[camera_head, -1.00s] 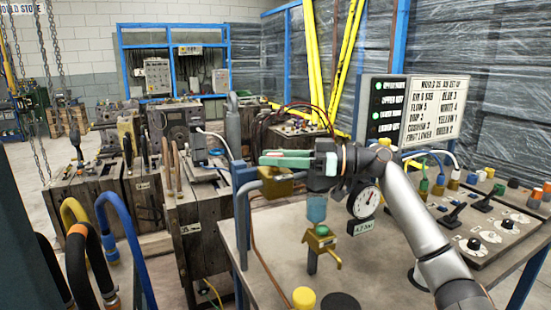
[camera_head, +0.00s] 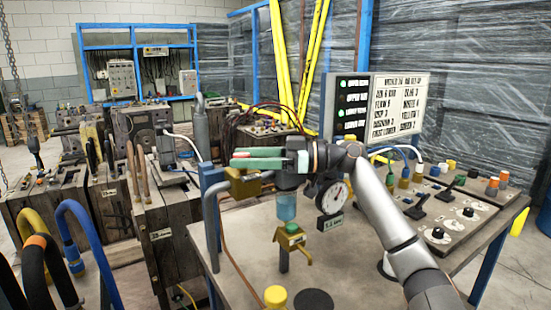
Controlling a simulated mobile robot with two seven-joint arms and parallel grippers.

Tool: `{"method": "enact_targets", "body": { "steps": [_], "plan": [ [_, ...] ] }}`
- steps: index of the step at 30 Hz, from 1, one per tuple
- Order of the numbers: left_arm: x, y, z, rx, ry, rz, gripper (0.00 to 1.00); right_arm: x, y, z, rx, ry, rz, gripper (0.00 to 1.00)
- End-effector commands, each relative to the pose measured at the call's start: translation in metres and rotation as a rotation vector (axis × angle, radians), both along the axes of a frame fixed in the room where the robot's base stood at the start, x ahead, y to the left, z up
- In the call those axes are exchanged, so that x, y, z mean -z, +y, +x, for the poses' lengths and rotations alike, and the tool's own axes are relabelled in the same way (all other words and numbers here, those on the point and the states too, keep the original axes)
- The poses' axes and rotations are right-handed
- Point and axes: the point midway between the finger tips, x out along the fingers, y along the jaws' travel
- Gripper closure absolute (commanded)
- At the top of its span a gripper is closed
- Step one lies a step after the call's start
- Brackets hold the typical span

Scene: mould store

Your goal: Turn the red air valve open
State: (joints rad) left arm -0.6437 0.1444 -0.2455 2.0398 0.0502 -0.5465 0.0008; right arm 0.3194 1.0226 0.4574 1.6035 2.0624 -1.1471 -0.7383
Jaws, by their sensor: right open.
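My right gripper (camera_head: 258,158) reaches in from the right, with its green fingers pointing left. It is directly above the brass valve body (camera_head: 243,183) on the pipe at the table's left edge. A small patch of red, likely the red air valve's handle (camera_head: 241,155), shows at the fingertips. The fingers hide most of it, so I cannot tell whether they touch it or how it is turned. The gripper is open. My left gripper is not in view.
A clear blue bowl (camera_head: 286,206), a brass fitting (camera_head: 290,237) and a round gauge (camera_head: 333,195) are close below and beside the gripper. A control panel (camera_head: 455,205) is at right. A lit sign (camera_head: 378,108) stands behind. Blue and black hoses (camera_head: 88,245) rise at left.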

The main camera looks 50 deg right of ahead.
Motion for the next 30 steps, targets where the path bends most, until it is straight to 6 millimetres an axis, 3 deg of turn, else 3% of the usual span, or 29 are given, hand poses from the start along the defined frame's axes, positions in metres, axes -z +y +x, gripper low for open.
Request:
{"method": "enact_targets", "body": {
  "steps": [16,21,30],
  "plan": [
    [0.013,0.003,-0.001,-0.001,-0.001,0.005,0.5,0.001,-0.066,-0.074,0.002,0.0,0.003,0.27],
    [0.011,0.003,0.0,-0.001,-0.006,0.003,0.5,0.001,-0.074,-0.084,0.001,0.001,0.001,0.27],
    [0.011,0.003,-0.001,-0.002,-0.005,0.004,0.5,0.001,-0.076,-0.085,0.0,0.001,0.001,0.27]
  ]
}}
